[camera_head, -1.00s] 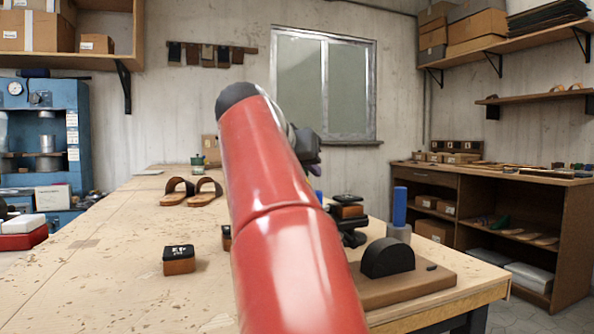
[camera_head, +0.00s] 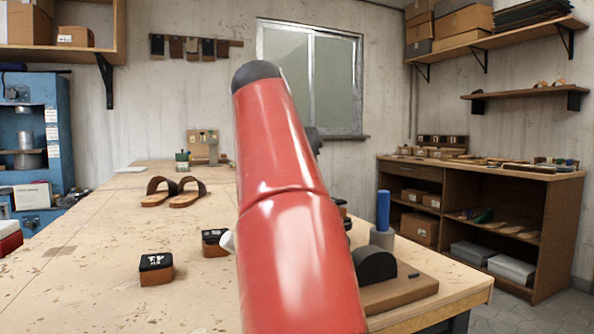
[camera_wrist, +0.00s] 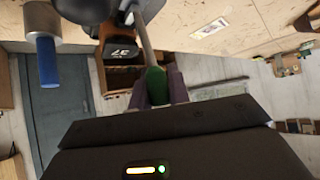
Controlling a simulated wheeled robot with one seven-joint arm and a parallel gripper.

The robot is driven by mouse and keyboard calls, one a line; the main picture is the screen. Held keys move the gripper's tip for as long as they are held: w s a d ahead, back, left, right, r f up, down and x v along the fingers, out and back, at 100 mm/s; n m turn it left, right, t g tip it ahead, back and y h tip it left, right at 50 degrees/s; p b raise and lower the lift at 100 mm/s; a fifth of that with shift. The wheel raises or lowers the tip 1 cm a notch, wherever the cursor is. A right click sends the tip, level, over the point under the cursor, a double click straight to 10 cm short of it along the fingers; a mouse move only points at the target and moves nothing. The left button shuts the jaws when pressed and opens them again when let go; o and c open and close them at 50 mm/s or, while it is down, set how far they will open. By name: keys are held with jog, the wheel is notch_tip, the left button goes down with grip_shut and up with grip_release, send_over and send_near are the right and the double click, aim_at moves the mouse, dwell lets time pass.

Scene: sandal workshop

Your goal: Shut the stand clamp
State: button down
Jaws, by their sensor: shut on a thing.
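In the wrist view my gripper (camera_wrist: 155,88) is shut on the green end (camera_wrist: 156,84) of a slim grey lever (camera_wrist: 145,45). The lever runs up to dark stand parts (camera_wrist: 82,12) at the top edge, which I take to be the stand clamp. Next to the lever is a wooden block with a black, white-marked face (camera_wrist: 122,48); whether the clamp touches it I cannot tell. In the head view my red arm hides my gripper and most of the stand.
A blue-handled tool (camera_head: 383,210) stands beside a dark half-round piece (camera_head: 375,265) on a wooden base (camera_head: 400,290). Two stamp blocks (camera_head: 156,268) (camera_head: 213,241) and a pair of sandals (camera_head: 174,191) are on the workbench (camera_head: 90,235). The bench's left part is mostly clear.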

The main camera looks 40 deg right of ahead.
jog(key=shift+s+f, duration=0.1)
jog(key=shift+f, duration=0.25)
jog(key=c, duration=1.3)
grip_release()
jog(key=shift+s+r, duration=0.1)
jog(key=shift+a+r, duration=0.1)
jog(key=shift+r, duration=0.05)
jog(key=shift+s+a+r, duration=0.1)
jog(key=shift+a+r, duration=0.15)
jog(key=v, duration=0.6)
jog(key=shift+s+a+r, duration=0.2)
jog(key=shift+a+r, duration=0.05)
jog(key=shift+s, duration=0.1)
